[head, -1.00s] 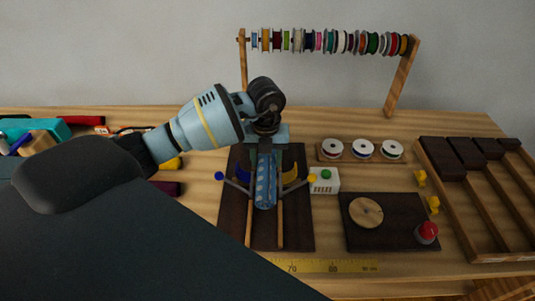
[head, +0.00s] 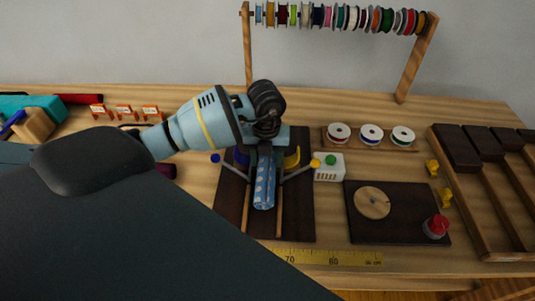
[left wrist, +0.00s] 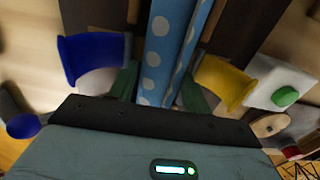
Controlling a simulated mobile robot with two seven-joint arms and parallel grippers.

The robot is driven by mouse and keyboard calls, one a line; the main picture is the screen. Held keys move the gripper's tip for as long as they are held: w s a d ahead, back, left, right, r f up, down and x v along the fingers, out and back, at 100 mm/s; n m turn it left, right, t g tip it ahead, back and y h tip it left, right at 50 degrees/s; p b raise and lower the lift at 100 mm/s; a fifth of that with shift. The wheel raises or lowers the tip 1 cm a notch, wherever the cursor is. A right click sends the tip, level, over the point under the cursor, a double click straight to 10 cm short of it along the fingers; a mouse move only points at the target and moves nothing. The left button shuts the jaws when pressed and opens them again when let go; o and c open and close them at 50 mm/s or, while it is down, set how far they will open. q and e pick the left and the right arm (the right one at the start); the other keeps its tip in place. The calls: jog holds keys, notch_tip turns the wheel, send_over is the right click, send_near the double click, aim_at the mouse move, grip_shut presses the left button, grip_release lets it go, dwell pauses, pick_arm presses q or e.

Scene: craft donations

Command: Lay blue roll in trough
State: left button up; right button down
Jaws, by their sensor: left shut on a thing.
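The blue roll with white dots (head: 265,190) is held lengthwise in my left gripper (head: 264,160). It is above or between two thin wooden rails (head: 279,213) on a dark board (head: 298,220), which look like the trough. I cannot tell whether it touches the board. In the left wrist view the roll (left wrist: 160,50) passes between the gripper's two dark green fingers (left wrist: 160,88). A blue curved piece (left wrist: 92,52) and a yellow one (left wrist: 222,80) flank it. My right gripper is out of view.
A white box with a green button (head: 329,167) stands right of the board. Further right are a dark plate (head: 410,225) with a wooden disc and red button, and a divided wooden tray (head: 490,215). Spools hang on a rack (head: 425,60) behind.

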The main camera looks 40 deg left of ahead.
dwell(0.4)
pick_arm(q)
jog(key=o, duration=1.1)
jog(key=shift+o, duration=0.2)
notch_tip(320, 180, up, 8)
jog(key=shift+f, duration=0.1)
